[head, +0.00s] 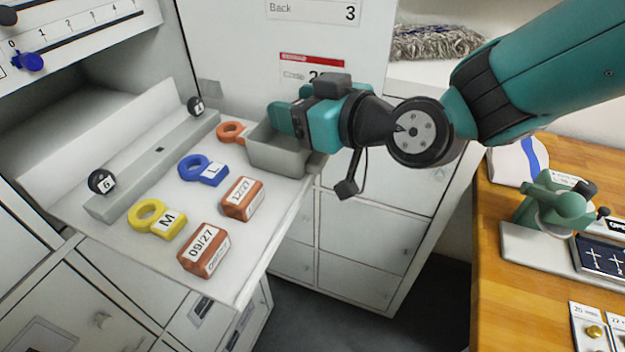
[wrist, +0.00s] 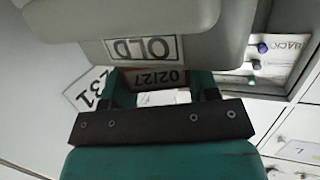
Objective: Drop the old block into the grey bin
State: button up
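The old block (wrist: 155,78), red-brown with a white label 02/27, sits between the two teal fingers of my gripper (wrist: 160,92) in the wrist view. It is hidden in the head view. My gripper (head: 280,118) is shut on it, at the back part of the grey bin (head: 282,158). In the wrist view the grey bin (wrist: 215,55) fills the top, with a white OLD label (wrist: 148,48). Two other red-brown blocks, marked 12/27 (head: 241,199) and 09/27 (head: 204,250), lie on the white shelf.
Yellow M (head: 158,218), blue L (head: 203,170) and orange (head: 231,132) ring tags lie beside the blocks. A grey rail (head: 150,165) runs along the shelf's left. White drawers (head: 360,240) stand below. A wooden bench (head: 500,270) with a green device is on the right.

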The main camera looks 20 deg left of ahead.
jog(key=o, duration=0.4)
jog(key=shift+o, duration=0.2)
jog(key=shift+d, duration=0.1)
jog(key=b+v, duration=0.6)
jog(key=v, duration=1.1)
jog(key=shift+b, duration=0.3)
jog(key=shift+s+d+r, duration=0.1)
